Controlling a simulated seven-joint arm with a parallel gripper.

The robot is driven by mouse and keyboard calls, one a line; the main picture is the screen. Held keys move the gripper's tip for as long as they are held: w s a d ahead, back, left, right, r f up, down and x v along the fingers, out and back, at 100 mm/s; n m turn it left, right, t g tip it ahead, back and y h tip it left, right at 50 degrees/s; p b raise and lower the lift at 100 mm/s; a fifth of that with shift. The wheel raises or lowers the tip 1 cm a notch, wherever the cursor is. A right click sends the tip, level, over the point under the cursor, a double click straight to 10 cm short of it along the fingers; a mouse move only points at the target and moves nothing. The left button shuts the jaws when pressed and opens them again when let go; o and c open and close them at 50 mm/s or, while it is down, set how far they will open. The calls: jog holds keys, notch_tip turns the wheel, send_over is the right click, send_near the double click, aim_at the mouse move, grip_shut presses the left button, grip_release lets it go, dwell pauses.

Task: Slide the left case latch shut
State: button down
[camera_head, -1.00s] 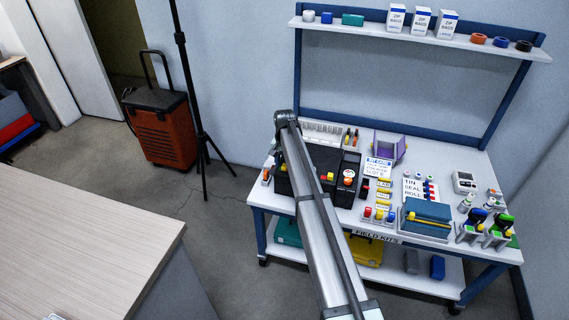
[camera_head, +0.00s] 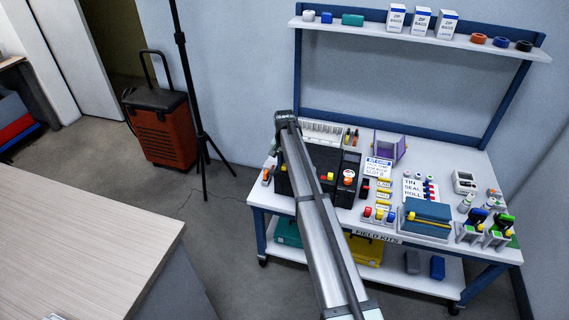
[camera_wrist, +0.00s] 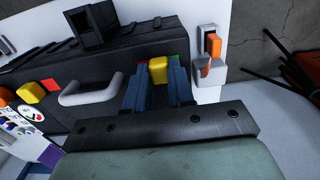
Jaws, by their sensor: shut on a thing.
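The black case (camera_wrist: 125,58) lies across the wrist view with a grey handle (camera_wrist: 90,92) on its front. My gripper (camera_wrist: 158,78) is shut on the left latch, a yellow block (camera_wrist: 158,70) to the right of the handle in this view. A red mark shows on the latch's left and a green mark on its right. The other latch (camera_wrist: 33,92), also yellow, is left of the handle with red beside it. In the head view the case (camera_head: 327,162) stands on the bench, partly behind my arm.
An orange switch on a pale mount (camera_wrist: 213,45) stands close beside the case and gripper. The white bench (camera_head: 345,220) holds many small parts, a blue box (camera_head: 428,214) and a purple bin (camera_head: 388,143).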

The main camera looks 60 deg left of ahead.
jog(key=shift+w+d, duration=0.6)
jog(key=shift+w, duration=0.05)
jog(key=c, duration=1)
grip_release()
jog(key=shift+o, duration=0.2)
